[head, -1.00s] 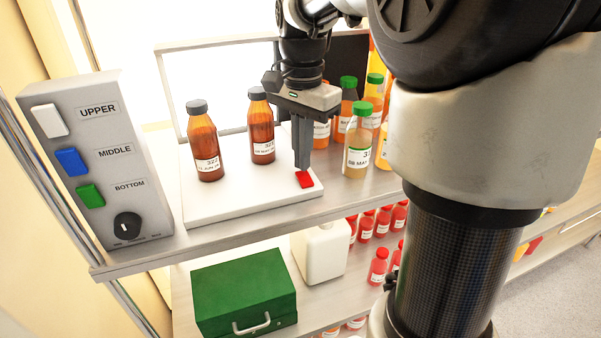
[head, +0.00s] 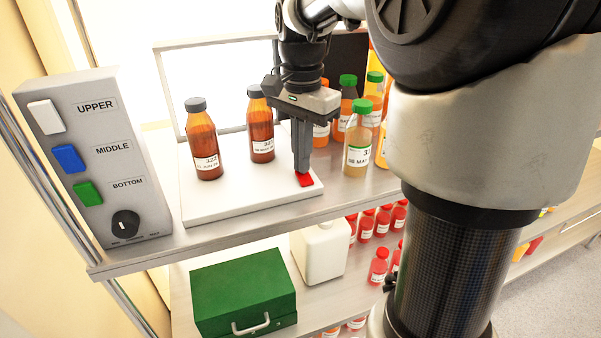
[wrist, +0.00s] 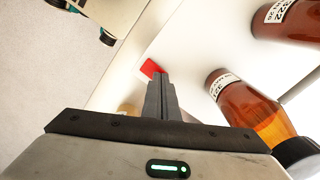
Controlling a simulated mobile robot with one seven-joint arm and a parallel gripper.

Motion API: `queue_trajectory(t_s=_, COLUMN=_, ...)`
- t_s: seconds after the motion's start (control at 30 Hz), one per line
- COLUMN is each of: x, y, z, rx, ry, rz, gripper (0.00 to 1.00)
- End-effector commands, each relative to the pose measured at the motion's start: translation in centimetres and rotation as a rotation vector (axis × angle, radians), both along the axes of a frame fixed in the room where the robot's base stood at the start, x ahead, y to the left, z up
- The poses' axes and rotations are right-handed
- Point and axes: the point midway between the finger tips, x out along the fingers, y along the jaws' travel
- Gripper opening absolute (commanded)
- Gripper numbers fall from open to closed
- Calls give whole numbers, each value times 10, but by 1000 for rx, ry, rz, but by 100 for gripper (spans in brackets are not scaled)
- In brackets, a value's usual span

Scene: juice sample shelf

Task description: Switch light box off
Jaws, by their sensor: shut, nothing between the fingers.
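The light box (head: 230,203) is a white slab on the upper shelf, with a framed upright panel (head: 218,85) behind it that looks bright white. A red switch (head: 306,181) sits at the slab's front right corner; it also shows in the wrist view (wrist: 150,67). My gripper (head: 302,170) is shut and empty, pointing down with its fingertips right at the red switch. The fingertips (wrist: 160,75) cover part of the switch, and I cannot tell whether they touch it. Two brown bottles (head: 204,145) (head: 261,130) with dark caps stand on the slab, left of my gripper.
A grey control box (head: 140,185) with white, blue and green buttons and a knob stands at the left. A green-capped bottle (head: 358,150) stands close right of my gripper, with several more behind. A green case (head: 243,285) and a white jug (head: 320,255) are on the lower shelf.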

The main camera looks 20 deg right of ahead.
Motion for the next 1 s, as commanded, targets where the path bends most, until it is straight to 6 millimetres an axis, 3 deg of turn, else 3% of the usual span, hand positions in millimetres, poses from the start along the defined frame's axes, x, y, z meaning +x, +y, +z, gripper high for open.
queue_trajectory(t_s=0.47, x=0, y=0, z=-3, rx=1, ry=3, rz=0, gripper=0)
queue_trajectory(t_s=1.0, x=0, y=0, z=40, rx=1, ry=1, rz=1, gripper=0)
